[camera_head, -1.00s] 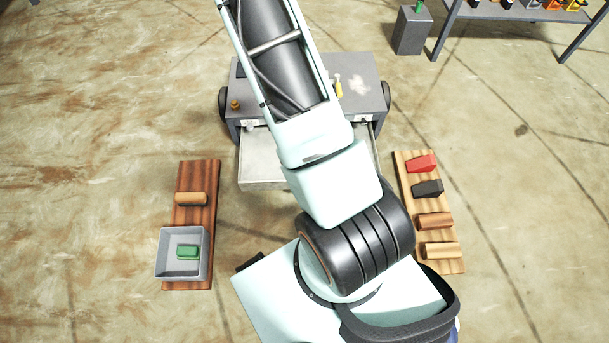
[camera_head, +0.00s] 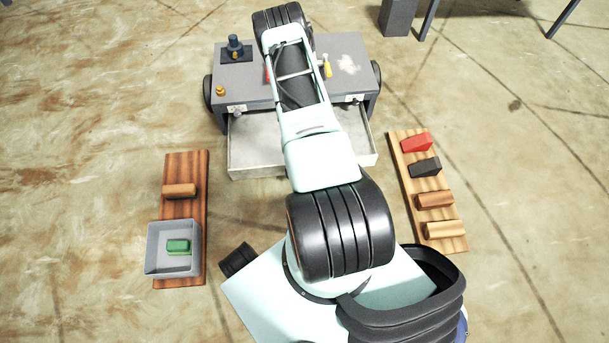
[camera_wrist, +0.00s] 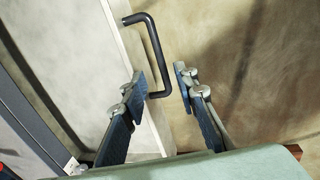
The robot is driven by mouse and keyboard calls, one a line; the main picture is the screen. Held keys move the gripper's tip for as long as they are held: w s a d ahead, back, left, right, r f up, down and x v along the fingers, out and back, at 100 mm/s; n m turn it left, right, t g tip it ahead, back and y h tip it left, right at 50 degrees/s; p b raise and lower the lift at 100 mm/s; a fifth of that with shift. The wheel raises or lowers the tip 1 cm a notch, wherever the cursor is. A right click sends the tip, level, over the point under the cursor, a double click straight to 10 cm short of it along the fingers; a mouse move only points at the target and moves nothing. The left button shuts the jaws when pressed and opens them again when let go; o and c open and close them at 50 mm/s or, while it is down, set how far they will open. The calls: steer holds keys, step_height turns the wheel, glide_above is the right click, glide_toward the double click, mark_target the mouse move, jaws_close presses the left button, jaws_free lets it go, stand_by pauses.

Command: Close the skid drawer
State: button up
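The skid (camera_head: 230,92) is a grey wheeled bench in the head view. Its pale grey drawer (camera_head: 255,150) stands open towards me, and my arm covers its middle. In the wrist view the drawer's front (camera_wrist: 125,30) carries a black bar handle (camera_wrist: 152,45). The left finger overlaps the drawer front in view. I cannot tell whether either finger touches the handle. The head view hides my gripper behind my arm.
A wooden board (camera_head: 205,215) with a grey bin (camera_head: 150,262) lies left of the drawer. Another board (camera_head: 408,190) with several coloured blocks lies to the right. Small items, including a yellow-handled tool (camera_head: 327,68), stand on the skid top. Floor between the boards and drawer is clear.

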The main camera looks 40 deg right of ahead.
steer(key=f, duration=0.2)
steer(key=f+b, duration=0.1)
steer(key=f, duration=0.1)
steer(key=w+f+b, duration=0.1)
steer(key=f, duration=0.2)
steer(key=shift+d, duration=0.35)
jaws_close()
